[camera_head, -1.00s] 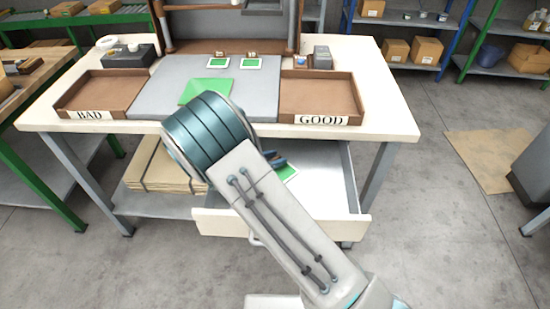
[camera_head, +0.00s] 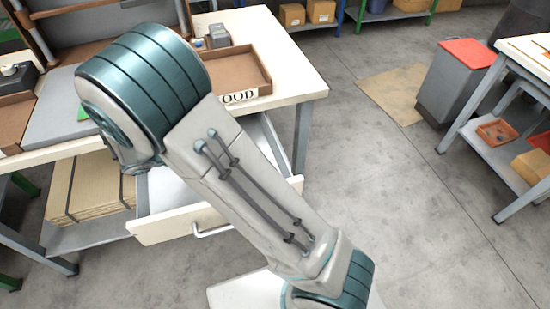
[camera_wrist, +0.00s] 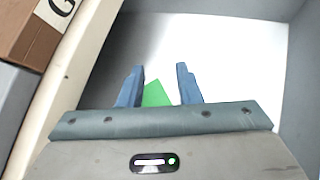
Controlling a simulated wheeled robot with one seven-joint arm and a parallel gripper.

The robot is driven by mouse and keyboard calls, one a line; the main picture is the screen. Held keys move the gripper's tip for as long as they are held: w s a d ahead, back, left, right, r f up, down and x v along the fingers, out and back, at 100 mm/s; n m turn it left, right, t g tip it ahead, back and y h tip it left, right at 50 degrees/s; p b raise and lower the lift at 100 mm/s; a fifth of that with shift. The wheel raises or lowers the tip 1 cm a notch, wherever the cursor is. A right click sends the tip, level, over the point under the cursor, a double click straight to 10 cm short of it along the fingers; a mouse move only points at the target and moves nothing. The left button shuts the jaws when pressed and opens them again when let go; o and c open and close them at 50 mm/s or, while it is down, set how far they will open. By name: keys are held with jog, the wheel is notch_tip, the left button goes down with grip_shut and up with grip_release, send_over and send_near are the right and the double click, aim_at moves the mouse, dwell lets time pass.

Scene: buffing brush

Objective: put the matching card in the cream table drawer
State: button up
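The drawer (camera_head: 165,224) of the cream table (camera_head: 297,77) is pulled open, with a pale floor and grey sides. My arm hides part of it in the head view. My gripper (camera_wrist: 160,68) is over the drawer in the wrist view, its blue fingers apart and nothing seen clamped between them. A green card (camera_wrist: 155,95) shows between the fingers, apparently on the drawer floor, its lower part hidden by the gripper body. In the head view the gripper is hidden behind my arm. A sliver of green (camera_head: 82,114) shows on the grey mat (camera_head: 52,122).
The GOOD tray (camera_head: 262,82) sits on the tabletop above the drawer. Cardboard sheets (camera_head: 88,190) lie on the shelf below. A grey bin with a red lid (camera_head: 455,78) and another table (camera_head: 530,50) stand at right.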

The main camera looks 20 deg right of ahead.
jog(key=s+d+r+m+g+y, duration=0.1)
jog(key=s+d+r+m+y, duration=0.4)
jog(key=s+m, duration=0.5)
jog(key=s+d+r+m+g+y, duration=0.1)
jog(key=s+d+r+m+y, duration=0.4)
jog(key=s+m, duration=0.5)
notch_tip(320, 180, up, 2)
jog(key=shift+d+r+m+g, duration=0.15)
jog(key=shift+d+m+g, duration=0.2)
jog(key=shift+d, duration=0.8)
